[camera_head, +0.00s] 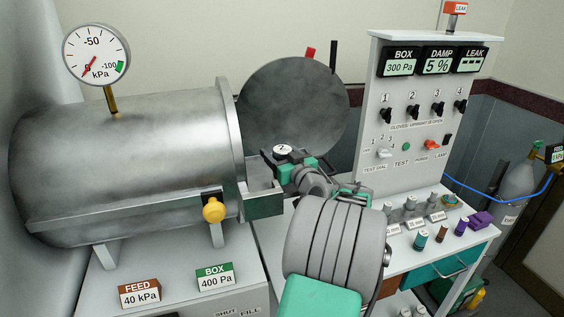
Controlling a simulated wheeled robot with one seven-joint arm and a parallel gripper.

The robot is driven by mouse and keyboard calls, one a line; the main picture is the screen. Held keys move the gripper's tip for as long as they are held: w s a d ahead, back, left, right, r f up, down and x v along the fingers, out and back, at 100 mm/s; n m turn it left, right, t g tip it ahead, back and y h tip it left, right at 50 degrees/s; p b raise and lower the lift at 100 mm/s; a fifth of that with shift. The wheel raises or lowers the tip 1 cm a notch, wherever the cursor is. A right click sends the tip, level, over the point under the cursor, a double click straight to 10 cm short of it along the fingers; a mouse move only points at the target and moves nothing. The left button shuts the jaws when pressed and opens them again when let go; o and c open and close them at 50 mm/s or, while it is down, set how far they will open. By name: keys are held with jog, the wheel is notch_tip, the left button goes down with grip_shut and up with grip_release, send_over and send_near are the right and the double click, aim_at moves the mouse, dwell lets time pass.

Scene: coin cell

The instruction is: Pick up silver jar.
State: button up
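Several small silver-grey upright pieces stand on the right bench; one is a silver jar-like piece (410,203) behind small white labels. I cannot tell which of them is the silver jar. My gripper (280,168) is at the end of my arm, in front of the open chamber mouth and above its pull-out tray (265,204). A round white top marked 2 (282,150) with a dark rim shows at the gripper. I cannot tell whether it is held or part of the gripper. The fingers are too small and overlapped to read.
The steel chamber (130,160) fills the left, its round door (293,108) swung open behind my gripper. A switch panel (415,120) rises at the right. Teal (421,239), brown (442,233) and purple (481,220) small items stand on the bench (400,262). My arm hides part of the bench.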

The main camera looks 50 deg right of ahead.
jog(key=c, duration=1.2)
jog(key=shift+s+r+b, duration=0.1)
jog(key=shift+b, duration=0.2)
